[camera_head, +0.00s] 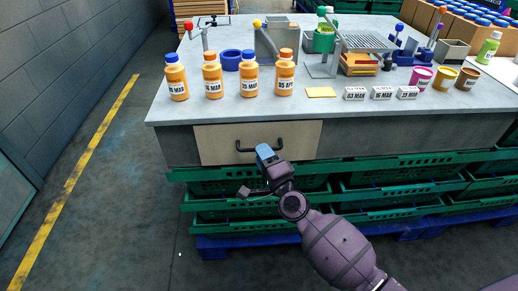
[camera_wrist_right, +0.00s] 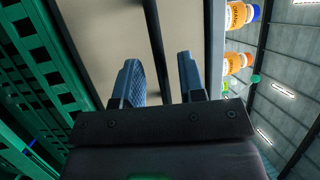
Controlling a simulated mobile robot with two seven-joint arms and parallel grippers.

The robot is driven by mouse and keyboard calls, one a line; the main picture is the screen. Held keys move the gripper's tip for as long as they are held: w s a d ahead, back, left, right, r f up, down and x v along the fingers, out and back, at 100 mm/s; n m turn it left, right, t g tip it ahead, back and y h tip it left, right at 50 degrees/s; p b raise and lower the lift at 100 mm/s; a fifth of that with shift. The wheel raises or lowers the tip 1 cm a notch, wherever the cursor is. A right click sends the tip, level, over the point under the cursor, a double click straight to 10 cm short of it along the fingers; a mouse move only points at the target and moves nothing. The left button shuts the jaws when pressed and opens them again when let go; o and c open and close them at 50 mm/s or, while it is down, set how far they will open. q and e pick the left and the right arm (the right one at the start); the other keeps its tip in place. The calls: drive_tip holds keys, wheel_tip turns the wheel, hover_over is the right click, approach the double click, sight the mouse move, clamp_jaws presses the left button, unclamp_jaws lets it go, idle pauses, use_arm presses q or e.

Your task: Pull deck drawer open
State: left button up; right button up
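The deck drawer (camera_head: 222,143) has a beige front, set under the table's front edge, and looks flush with the grey panels beside it. Its dark bar handle (camera_head: 246,149) is on the upper middle of the front. My right gripper (camera_head: 264,151) is at the handle and covers part of it. In the right wrist view the blue fingers (camera_wrist_right: 157,68) are spread apart. The dark handle bar (camera_wrist_right: 152,25) runs between them against the beige drawer front (camera_wrist_right: 105,35), with gaps showing on both sides. My left gripper is not in view.
Several orange bottles (camera_head: 212,80) stand on the grey table (camera_head: 225,112) above the drawer, with a yellow card (camera_head: 321,92) and date blocks (camera_head: 381,93) to the right. Green crates (camera_head: 385,195) on a blue pallet (camera_head: 225,247) fill the space below. The floor (camera_head: 110,190) at left is clear.

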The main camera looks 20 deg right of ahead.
drive_tip(key=shift+x, duration=1.3)
clamp_jaws()
